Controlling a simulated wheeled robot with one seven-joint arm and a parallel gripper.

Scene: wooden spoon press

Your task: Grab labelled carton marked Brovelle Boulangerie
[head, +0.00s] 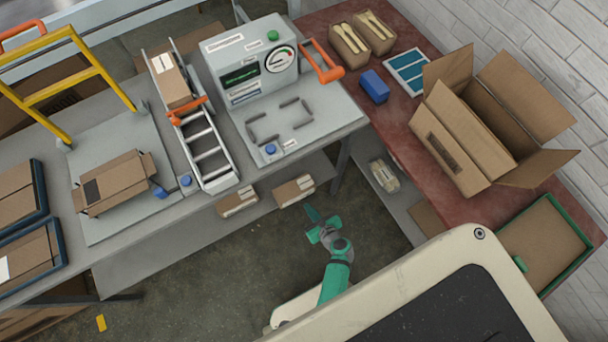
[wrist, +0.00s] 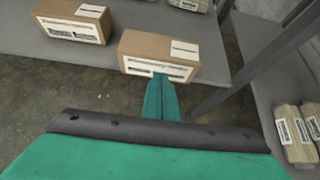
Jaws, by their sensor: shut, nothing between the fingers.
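Two small brown cartons with white printed labels sit on the lower shelf under the grey bench: a right one (head: 294,190) and a left one (head: 238,203). The lettering is too small to read, so I cannot tell which is marked Brovelle Boulangerie. In the wrist view the right carton (wrist: 158,55) is straight ahead and the left carton (wrist: 73,21) is farther left. My gripper (head: 311,213) is shut and empty, just in front of the right carton. Its green fingertips (wrist: 161,78) overlap the lower edge of its label; I cannot tell whether they touch.
A grey table leg (wrist: 212,98) stands right of the right carton. Wrapped packs (wrist: 296,132) lie on another low shelf at the right. Above, the bench holds a grey press machine (head: 250,65). A large open box (head: 490,120) stands on the red table.

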